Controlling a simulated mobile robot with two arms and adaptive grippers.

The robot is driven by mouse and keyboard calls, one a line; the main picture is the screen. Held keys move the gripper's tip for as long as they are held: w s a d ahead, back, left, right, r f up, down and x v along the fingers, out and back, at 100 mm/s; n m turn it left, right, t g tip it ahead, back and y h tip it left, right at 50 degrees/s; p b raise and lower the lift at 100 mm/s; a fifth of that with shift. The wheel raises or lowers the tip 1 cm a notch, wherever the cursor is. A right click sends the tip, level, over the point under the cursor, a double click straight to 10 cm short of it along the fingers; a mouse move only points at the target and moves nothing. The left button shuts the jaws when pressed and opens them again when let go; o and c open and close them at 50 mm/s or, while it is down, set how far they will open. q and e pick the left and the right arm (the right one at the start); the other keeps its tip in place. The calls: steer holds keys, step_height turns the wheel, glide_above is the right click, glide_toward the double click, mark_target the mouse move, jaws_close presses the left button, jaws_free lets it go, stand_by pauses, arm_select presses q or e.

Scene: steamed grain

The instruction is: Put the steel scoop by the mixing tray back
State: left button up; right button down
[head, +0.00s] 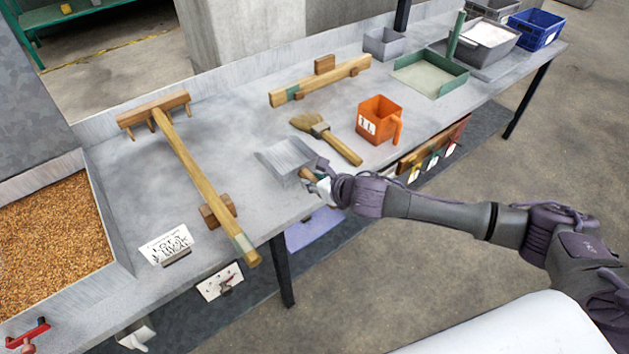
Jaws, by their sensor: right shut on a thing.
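The steel scoop (284,157) is a small grey metal pan near the front edge of the steel bench, at the middle of the head view. My right gripper (318,183) is shut on the scoop's handle, which is mostly hidden by the fingers. The scoop is at or just above the bench top; I cannot tell if it touches. The mixing tray is probably the large metal tray of brown grain (97,219) at the left, well apart from the scoop. My left gripper is not in view.
A wooden rake (184,160) lies between the tray and the scoop. A brush (337,145), an orange measuring jug (380,118) and a wooden bar (335,78) are behind and right. A label card (166,245) stands near the front edge.

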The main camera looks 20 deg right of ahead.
steer(key=shift+f+b, duration=2.8)
steer(key=shift+f, duration=0.5)
steer(key=shift+p, duration=0.3)
steer(key=shift+f, duration=0.2)
steer(key=c, duration=0.8)
jaws_free()
steer(key=shift+s+f, duration=0.1)
